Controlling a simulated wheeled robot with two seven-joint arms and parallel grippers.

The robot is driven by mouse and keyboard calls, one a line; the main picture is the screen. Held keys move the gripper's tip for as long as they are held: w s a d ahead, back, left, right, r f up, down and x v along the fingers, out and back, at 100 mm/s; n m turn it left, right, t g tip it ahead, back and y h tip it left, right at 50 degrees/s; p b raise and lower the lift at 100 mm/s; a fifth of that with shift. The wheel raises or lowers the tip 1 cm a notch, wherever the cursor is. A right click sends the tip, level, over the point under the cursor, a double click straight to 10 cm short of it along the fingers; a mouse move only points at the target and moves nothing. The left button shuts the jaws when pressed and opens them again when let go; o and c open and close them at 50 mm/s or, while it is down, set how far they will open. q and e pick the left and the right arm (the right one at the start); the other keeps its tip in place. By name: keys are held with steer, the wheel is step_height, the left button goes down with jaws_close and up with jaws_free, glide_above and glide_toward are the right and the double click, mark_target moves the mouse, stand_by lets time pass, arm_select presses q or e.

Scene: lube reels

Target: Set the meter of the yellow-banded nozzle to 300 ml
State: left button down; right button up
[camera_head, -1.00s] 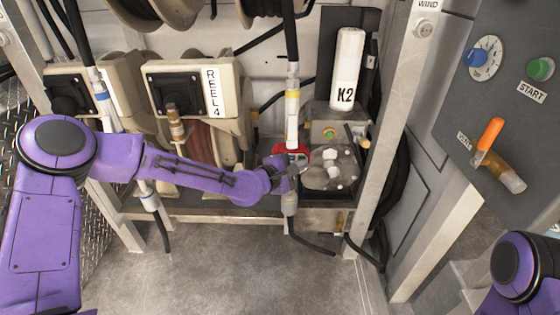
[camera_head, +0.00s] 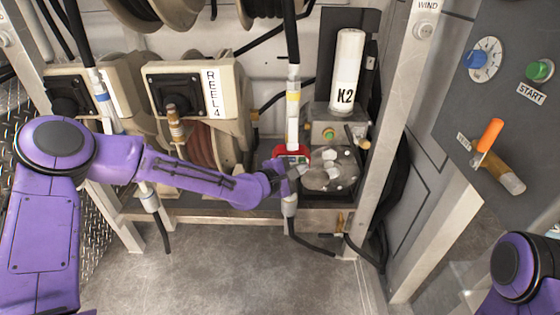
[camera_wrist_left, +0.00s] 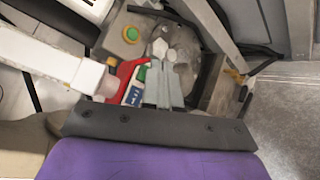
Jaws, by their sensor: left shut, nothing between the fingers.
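The yellow-banded nozzle (camera_head: 292,108) hangs upright from a black hose in the middle of the head view. Its red meter housing (camera_head: 297,151) sits low on it, with part of a small display showing. My left gripper (camera_head: 299,171) is shut and empty, right at the front of the meter. In the left wrist view, the shut fingers (camera_wrist_left: 163,88) lie beside the red meter (camera_wrist_left: 122,78), its green button (camera_wrist_left: 142,73) and its blue-and-white face (camera_wrist_left: 134,96). I cannot tell whether they touch it. The display reading is too small to read. My right gripper is out of view.
A blue-banded nozzle (camera_head: 104,98) hangs at the left, by the REEL 4 box (camera_head: 190,88). At right, a panel holds a blue dial (camera_head: 476,59), green START button (camera_head: 539,70) and orange-handled valve (camera_head: 490,134).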

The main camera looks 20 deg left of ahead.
arm_select(q)
steer(key=shift+s+d, duration=0.2)
steer(key=shift+s, duration=0.4)
steer(key=shift+w, duration=0.2)
steer(key=shift+w+a, duration=0.1)
steer(key=shift+w, duration=0.25)
